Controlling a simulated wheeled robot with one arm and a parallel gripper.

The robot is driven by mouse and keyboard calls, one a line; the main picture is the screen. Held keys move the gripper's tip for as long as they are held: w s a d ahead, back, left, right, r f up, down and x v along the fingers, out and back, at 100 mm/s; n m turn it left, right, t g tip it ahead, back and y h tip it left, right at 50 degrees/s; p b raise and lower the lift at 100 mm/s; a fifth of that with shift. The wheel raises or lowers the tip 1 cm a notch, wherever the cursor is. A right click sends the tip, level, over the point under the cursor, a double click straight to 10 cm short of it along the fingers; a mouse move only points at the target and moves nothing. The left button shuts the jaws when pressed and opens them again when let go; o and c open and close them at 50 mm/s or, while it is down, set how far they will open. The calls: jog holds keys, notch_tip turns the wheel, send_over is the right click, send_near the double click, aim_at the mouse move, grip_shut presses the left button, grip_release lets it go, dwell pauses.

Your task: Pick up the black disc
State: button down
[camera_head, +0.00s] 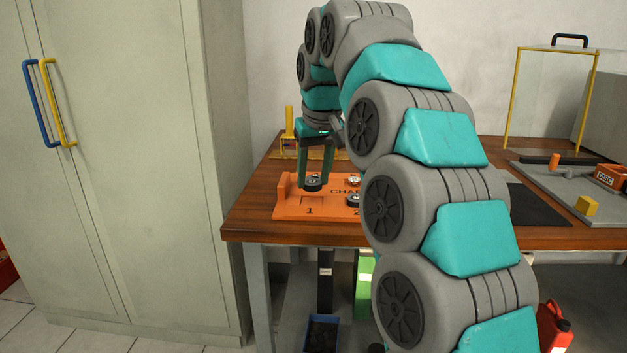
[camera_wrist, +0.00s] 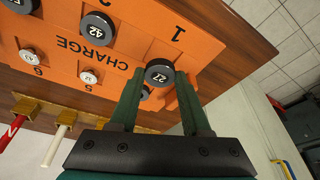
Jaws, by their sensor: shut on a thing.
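My gripper (camera_wrist: 159,78) is shut on a black disc (camera_wrist: 159,72) marked 27, its two green fingers on either side of it. In the head view my gripper (camera_head: 315,182) reaches down at the left part of the orange board (camera_head: 290,208), with the black disc (camera_head: 313,187) at its fingertips. I cannot tell whether the disc clears the board. A second black disc (camera_wrist: 97,28), marked 42, sits on the orange board beside the word CHARGE. It also shows in the head view (camera_head: 354,200).
White-topped pieces (camera_wrist: 88,77) sit on the board. A yellow post (camera_head: 289,123) stands behind it on the wooden table (camera_head: 250,222). At right are a grey tray (camera_head: 560,195), an orange box (camera_head: 610,177) and a yellow block (camera_head: 587,206). A tall cabinet (camera_head: 140,180) stands left.

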jog(key=s+d+b, duration=0.1)
jog(key=s+d, duration=0.1)
jog(key=s, duration=0.5)
jog(key=s+d+r+b, duration=0.1)
jog(key=s, duration=0.7)
jog(key=shift+s+d+r, duration=0.25)
jog(key=shift+d+r, duration=0.05)
jog(key=shift+d, duration=0.05)
